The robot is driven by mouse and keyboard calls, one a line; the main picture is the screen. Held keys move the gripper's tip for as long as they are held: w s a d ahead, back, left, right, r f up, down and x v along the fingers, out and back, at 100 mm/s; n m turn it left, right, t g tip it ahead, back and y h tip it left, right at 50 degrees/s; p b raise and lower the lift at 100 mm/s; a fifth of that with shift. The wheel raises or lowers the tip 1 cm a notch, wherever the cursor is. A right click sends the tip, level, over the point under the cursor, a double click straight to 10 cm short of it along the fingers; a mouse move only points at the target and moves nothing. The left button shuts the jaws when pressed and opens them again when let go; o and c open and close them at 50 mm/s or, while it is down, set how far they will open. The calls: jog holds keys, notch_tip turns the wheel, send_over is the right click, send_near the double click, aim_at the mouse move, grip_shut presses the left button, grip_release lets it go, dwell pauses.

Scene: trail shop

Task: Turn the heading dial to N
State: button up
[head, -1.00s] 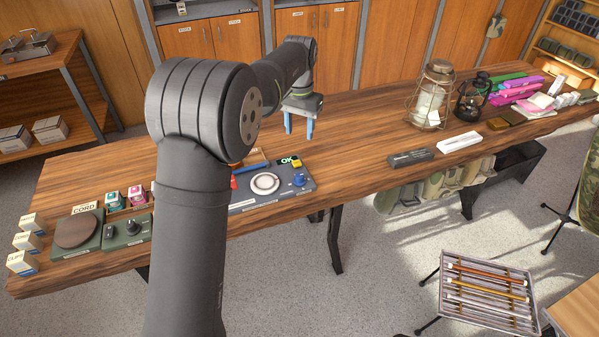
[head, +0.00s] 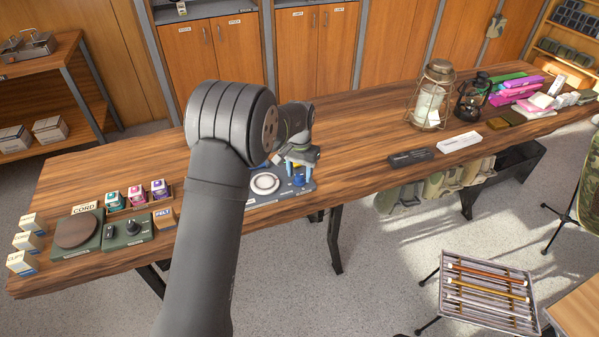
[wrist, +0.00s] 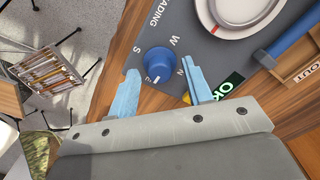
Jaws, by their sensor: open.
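The blue heading dial (wrist: 159,62) stands on a grey panel (wrist: 205,45). The letters S, W and N show around it in the wrist view. My gripper (wrist: 161,68) is open, with one light-blue finger on each side of the dial. I cannot tell whether the fingers touch it. In the head view my gripper (head: 302,166) is over the right end of the panel, and the dial (head: 298,181) is partly covered.
A round white plate (head: 265,183) sits on the panel left of the dial. A green OK display (wrist: 230,85) is close to the right finger. A blue bar (wrist: 291,38) lies beyond it. A dark box (head: 410,157) lies to the right, with bare tabletop between.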

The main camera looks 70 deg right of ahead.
jog(key=shift+f, duration=0.1)
jog(key=c, duration=1)
jog(key=shift+n, duration=0.4)
jog(key=n, duration=1.2)
jog(key=shift+n, duration=2.4)
